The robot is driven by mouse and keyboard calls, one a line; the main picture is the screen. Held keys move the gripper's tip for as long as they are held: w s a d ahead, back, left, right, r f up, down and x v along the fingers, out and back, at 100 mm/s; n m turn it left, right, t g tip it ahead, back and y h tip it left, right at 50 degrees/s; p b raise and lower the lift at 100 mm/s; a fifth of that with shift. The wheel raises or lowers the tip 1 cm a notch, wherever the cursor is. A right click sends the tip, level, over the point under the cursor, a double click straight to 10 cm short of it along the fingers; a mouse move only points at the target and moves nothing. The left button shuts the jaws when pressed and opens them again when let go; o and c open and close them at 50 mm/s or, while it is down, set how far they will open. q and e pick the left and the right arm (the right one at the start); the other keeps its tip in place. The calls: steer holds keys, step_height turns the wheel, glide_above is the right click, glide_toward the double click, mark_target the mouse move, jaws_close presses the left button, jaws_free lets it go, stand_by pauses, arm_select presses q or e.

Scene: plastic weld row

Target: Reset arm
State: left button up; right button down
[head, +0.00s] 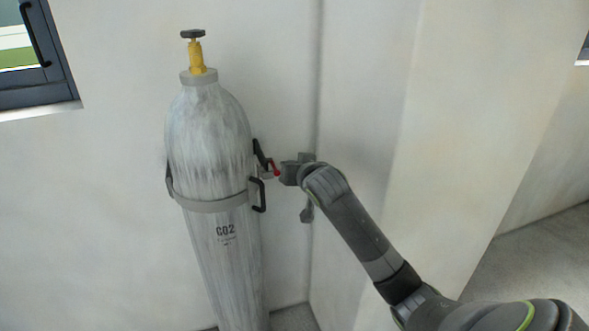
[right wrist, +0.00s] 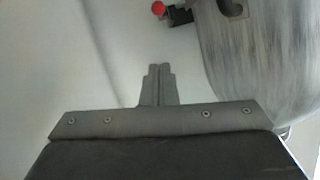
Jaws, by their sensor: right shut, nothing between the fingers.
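My right arm comes in from the lower right in the head view and reaches to the right side of a CO2 cylinder. My right gripper (head: 282,173) is partly hidden by its own wrist there. In the right wrist view the right gripper (right wrist: 158,70) has its fingers together with nothing between them. The grey cylinder (head: 212,140) stands against the wall, held by a strap (head: 212,205). A black latch with a red tip (head: 276,173) sits at the strap's right side. The red tip also shows in the right wrist view (right wrist: 158,8), apart from the fingers. My left gripper is not in view.
A yellow valve with a dark handwheel (head: 196,55) tops the cylinder. A wall corner and a protruding pillar (head: 455,130) stand close to the right of the arm. A window (head: 35,60) is at the upper left. Floor (head: 545,245) shows at the right.

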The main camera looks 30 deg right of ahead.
steer(key=shift+s, duration=0.2)
stand_by(0.3)
steer(key=s+d+f+g, duration=0.1)
steer(key=d+f+g, duration=0.1)
steer(key=f, duration=0.9)
steer(key=s+d+f+g, duration=0.1)
steer(key=s+f+g, duration=0.1)
steer(key=f, duration=1)
steer(key=s+f+n+g+b, duration=0.1)
steer(key=s+f+g, duration=0.1)
steer(key=s+f, duration=0.65)
steer(key=s+f+n+g+b, duration=0.1)
steer(key=s+f, duration=0.3)
steer(key=f, duration=0.9)
steer(key=s+a+f+g, duration=0.3)
steer(key=s+f, duration=1.3)
steer(key=s, duration=0.4)
steer(key=s+a+f+n+g, duration=0.1)
steer(key=s+a+f, duration=0.2)
steer(key=s, duration=0.7)
steer(key=s+a+f+g+y, duration=0.1)
steer(key=s+f, duration=0.3)
steer(key=s, duration=0.6)
steer(key=shift+s+a+n+g+y+b, duration=0.3)
steer(key=shift+s+a+n+g+b, duration=0.15)
steer(key=shift+a, duration=0.45)
steer(key=shift+w, duration=0.15)
